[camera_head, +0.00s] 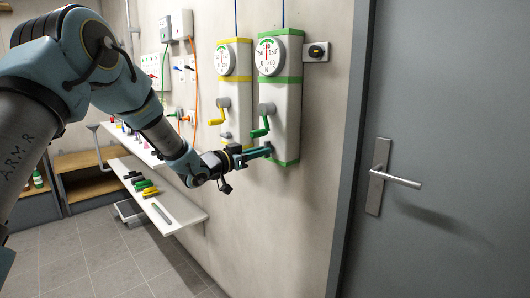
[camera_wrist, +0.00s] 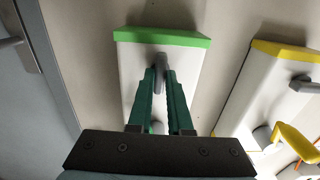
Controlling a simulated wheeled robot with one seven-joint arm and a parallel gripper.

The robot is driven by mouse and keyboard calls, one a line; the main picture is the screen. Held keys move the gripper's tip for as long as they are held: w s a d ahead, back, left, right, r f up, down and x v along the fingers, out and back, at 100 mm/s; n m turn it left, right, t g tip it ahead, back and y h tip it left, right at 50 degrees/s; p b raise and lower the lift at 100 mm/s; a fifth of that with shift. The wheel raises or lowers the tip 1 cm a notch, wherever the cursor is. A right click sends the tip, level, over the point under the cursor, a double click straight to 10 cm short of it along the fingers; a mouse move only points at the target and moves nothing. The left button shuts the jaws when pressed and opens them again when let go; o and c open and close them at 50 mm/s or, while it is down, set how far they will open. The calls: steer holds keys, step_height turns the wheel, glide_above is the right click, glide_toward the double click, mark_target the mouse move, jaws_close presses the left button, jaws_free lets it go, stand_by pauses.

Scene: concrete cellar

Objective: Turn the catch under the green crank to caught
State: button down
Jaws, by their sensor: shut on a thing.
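The green-banded box (camera_head: 287,110) hangs on the wall with a dial on top. Its green crank (camera_head: 261,131) has a grey hub on the front, the green handle pointing down and left. My gripper (camera_head: 268,151) is at the lower part of this box, just under the crank. In the wrist view, my gripper's green fingers (camera_wrist: 163,72) are shut on a small grey catch (camera_wrist: 160,61), near the box's green edge band (camera_wrist: 162,38). The fingers hide part of the catch, so I cannot tell which setting it is at. The crank is mostly hidden there.
A yellow-banded box (camera_head: 235,95) with a yellow crank (camera_head: 217,117) hangs close on the left; it also shows in the wrist view (camera_wrist: 262,90). A shelf (camera_head: 165,205) with several coloured items is lower left. A grey door (camera_head: 450,130) with a handle (camera_head: 400,181) stands right.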

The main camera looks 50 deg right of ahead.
steer(key=shift+f+m+b, duration=0.15)
steer(key=shift+m+b, duration=1.65)
steer(key=shift+b, duration=0.9)
steer(key=shift+m+b, duration=0.4)
steer(key=shift+b, duration=0.1)
steer(key=shift+m+b, duration=0.3)
steer(key=shift+b, duration=0.3)
steer(key=shift+m+b, duration=1.7)
steer(key=shift+b, duration=0.7)
steer(key=shift+m+b, duration=0.3)
steer(key=shift+b, duration=0.05)
steer(key=shift+m+b, duration=0.3)
steer(key=shift+b, duration=0.2)
steer(key=shift+m+b, duration=1.5)
steer(key=shift+b, duration=0.65)
steer(key=shift+m+b, duration=0.45)
steer(key=shift+m, duration=0.05)
